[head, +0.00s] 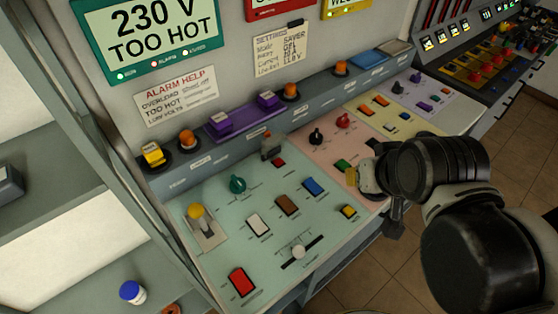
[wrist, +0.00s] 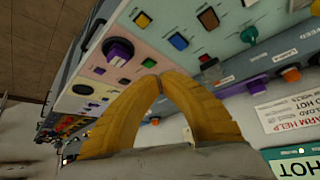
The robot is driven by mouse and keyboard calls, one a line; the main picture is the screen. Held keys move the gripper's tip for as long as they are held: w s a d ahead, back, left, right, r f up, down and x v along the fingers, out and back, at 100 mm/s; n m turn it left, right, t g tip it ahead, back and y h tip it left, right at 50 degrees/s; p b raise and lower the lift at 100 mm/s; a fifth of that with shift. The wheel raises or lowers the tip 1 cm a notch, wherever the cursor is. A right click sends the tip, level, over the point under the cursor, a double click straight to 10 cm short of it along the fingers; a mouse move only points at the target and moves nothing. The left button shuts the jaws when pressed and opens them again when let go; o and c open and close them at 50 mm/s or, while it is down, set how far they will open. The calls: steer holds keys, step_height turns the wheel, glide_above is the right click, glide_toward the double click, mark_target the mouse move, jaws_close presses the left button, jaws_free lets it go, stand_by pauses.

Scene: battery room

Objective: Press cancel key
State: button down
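The sloped console has a pale green panel (head: 215,262) with white (head: 258,225), brown (head: 287,205), blue (head: 313,187), red (head: 242,281) and yellow (head: 348,211) keys. Beside it, a pink panel (head: 330,155) carries a green key (head: 343,164) and black and red knobs. The key labels are too small to read, so I cannot tell which is cancel. My gripper (head: 352,177) is over the pink panel's front part, close to the green key, and hides some of it. In the wrist view the yellow fingertips (wrist: 160,77) meet with nothing between them. Contact with the panel cannot be told.
A raised ledge behind the panels holds orange (head: 187,138), purple (head: 219,123) and yellow (head: 153,154) buttons. A lever with a yellow knob (head: 196,211) and a slider (head: 298,251) stand up from the green panel. A sign (head: 150,35) reads "230 V TOO HOT".

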steer(key=shift+w, duration=0.1)
stand_by(0.4)
steer(key=n+y, duration=0.5)
steer(key=n, duration=0.2)
glide_toward(274, 155)
steer(key=v, duration=0.5)
steer(key=shift+f+b, duration=0.1)
steer(key=shift+b, duration=0.3)
steer(key=b+x, duration=0.4)
steer(key=x, duration=0.6)
